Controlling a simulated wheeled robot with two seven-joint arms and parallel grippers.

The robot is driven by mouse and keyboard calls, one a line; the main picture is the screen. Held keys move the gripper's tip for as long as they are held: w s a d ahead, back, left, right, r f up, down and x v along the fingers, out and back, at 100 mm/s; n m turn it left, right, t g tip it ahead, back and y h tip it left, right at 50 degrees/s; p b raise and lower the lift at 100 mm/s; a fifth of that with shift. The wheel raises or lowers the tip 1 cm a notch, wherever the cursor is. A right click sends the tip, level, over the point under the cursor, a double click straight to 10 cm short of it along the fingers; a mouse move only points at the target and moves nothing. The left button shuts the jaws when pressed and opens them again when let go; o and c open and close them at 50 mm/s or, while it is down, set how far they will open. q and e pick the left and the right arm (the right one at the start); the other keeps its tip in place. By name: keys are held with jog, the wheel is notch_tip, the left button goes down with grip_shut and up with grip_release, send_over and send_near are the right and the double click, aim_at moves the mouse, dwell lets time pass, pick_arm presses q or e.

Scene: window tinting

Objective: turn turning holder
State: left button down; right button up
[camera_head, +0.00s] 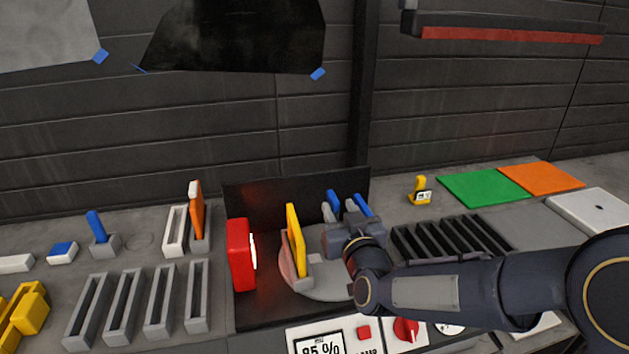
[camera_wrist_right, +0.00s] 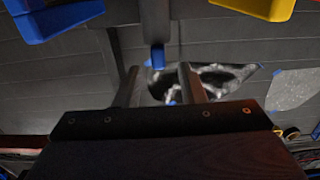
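The turning holder is a grey round plate (camera_head: 328,284) on a black base, in the middle of the head view. A yellow panel (camera_head: 296,240) stands upright in a grey slot on its left side. My right gripper (camera_head: 341,209) is over the back right of the plate and hides part of it. In the right wrist view its two fingers (camera_wrist_right: 158,86) stand apart, with a blue tab (camera_wrist_right: 157,57) showing in the gap. I cannot tell whether the fingers touch it. Blue pieces (camera_head: 363,205) show by the gripper in the head view. My left gripper is not in view.
A red block (camera_head: 240,254) with a lit face stands left of the plate. A black backboard (camera_head: 262,198) rises behind it. A control panel with a red knob (camera_head: 406,329) is in front. Grey slotted racks (camera_head: 122,303) stand left; a black rack (camera_head: 452,240) stands right.

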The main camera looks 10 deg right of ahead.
aim_at(331, 191)
jog(key=w+p, duration=0.1)
jog(key=w, duration=0.6)
jog(key=shift+w, duration=0.2)
grip_shut()
